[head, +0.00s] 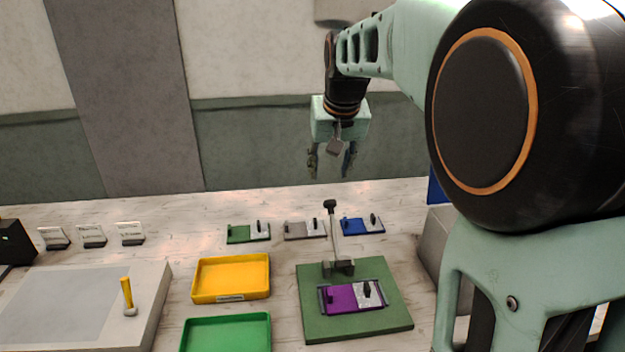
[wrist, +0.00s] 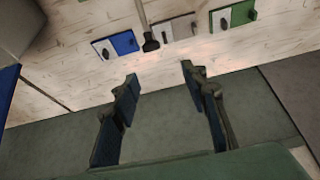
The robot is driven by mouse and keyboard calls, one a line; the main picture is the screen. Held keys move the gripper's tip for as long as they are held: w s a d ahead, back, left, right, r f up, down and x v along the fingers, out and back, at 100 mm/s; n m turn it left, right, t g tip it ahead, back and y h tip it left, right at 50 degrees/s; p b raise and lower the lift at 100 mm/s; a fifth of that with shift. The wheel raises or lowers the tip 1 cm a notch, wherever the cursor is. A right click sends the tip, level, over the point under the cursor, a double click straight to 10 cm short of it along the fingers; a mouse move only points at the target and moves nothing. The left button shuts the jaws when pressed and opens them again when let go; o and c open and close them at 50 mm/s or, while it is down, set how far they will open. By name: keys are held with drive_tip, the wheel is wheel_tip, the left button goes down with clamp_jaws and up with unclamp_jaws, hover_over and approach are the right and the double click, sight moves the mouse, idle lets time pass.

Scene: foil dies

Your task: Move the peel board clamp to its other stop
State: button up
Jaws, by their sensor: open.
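The peel board (head: 397,318) is a green slab on the bench, right of centre in the head view. Its clamp (head: 334,232) stands at the back of the board, with a thin metal lever standing up and a black knob on top. A purple and silver die (head: 342,299) lies on the board in front of the clamp base. The clamp's knob (wrist: 151,44) also shows in the wrist view, beyond my fingertips. My gripper (head: 331,172) is open and empty, above and behind the bench items, apart from the knob; its fingers also show in the wrist view (wrist: 159,74).
Green (head: 238,234), grey (head: 297,230) and blue (head: 357,226) dies lie in a row behind the board. Yellow (head: 197,291) and green (head: 185,341) trays sit to its left. A yellow-handled tool (head: 127,293) stands on a grey slab (head: 151,290). A grey block (head: 430,250) stands right.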

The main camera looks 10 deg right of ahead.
sight(331, 200)
drive_tip(key=shift+g, duration=0.4)
drive_tip(key=x, duration=0.7)
drive_tip(key=d+x, duration=0.1)
drive_tip(key=x, duration=0.3)
drive_tip(key=shift+s+f+b, duration=0.2)
drive_tip(key=shift+f+b, duration=0.1)
drive_tip(key=shift+b, duration=0.05)
drive_tip(key=shift+c, duration=0.3)
clamp_jaws()
